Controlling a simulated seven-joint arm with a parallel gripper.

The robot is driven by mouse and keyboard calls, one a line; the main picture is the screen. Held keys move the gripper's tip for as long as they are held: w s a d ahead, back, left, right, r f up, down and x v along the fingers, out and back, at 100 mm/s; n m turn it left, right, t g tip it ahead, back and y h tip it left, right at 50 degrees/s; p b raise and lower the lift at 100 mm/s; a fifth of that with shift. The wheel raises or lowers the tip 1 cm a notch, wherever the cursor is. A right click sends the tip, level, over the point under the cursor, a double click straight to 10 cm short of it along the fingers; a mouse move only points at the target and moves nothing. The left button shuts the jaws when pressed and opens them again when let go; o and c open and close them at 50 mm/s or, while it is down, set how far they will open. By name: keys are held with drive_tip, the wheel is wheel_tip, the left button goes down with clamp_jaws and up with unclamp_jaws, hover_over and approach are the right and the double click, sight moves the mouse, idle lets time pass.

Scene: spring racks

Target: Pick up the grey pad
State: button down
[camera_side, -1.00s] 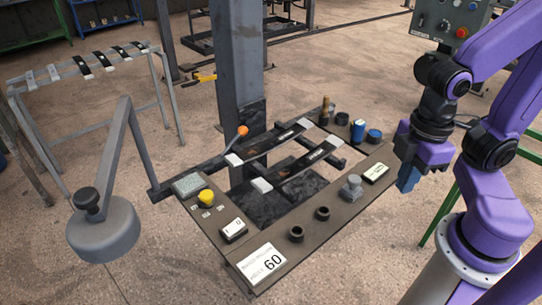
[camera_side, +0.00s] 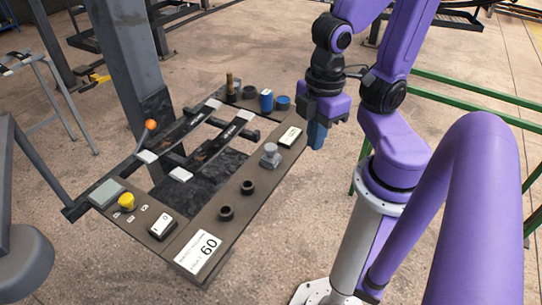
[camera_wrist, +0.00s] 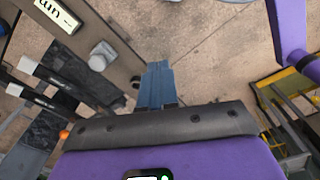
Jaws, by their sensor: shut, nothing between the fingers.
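The grey pad (camera_side: 107,193) is a small, flat, grey-green block. It lies on the left corner of the dark bench panel (camera_side: 205,240) in the side view, beside a yellow knob. I cannot make it out in the wrist view. My gripper (camera_side: 317,146) has blue fingers pointing down and is shut and empty. It hangs just off the right edge of the panel, near a white labelled box, well away from the pad. In the wrist view the closed fingers (camera_wrist: 158,72) show over bare floor.
The yellow knob (camera_side: 126,201), a white switch box (camera_side: 162,226), dark rings (camera_side: 226,212), a grey knob (camera_side: 270,156) and the labelled box (camera_side: 291,137) stand on the panel. An upright column (camera_side: 130,60) and an orange-tipped lever (camera_side: 151,125) rise behind.

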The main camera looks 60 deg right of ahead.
drive_tip(key=shift+c, duration=1.5)
unclamp_jaws()
wheel_tip(320, 180, up, 3)
drive_tip(key=n+h, duration=0.2)
drive_tip(key=n, duration=0.6)
hover_over(270, 147)
drive_tip(key=a, duration=0.2)
drive_tip(key=f, duration=0.4)
drive_tip(key=d+f, duration=0.1)
drive_tip(key=f, duration=0.7)
drive_tip(key=shift+s+d, duration=0.15)
drive_tip(key=shift+s, duration=0.1)
drive_tip(key=shift+w+d+f, duration=0.1)
drive_tip(key=shift+d+f, duration=0.15)
drive_tip(key=shift+f, duration=1)
drive_tip(key=shift+w+d+f, duration=0.1)
drive_tip(key=shift+d+f, duration=0.1)
drive_tip(key=shift+f, duration=1.05)
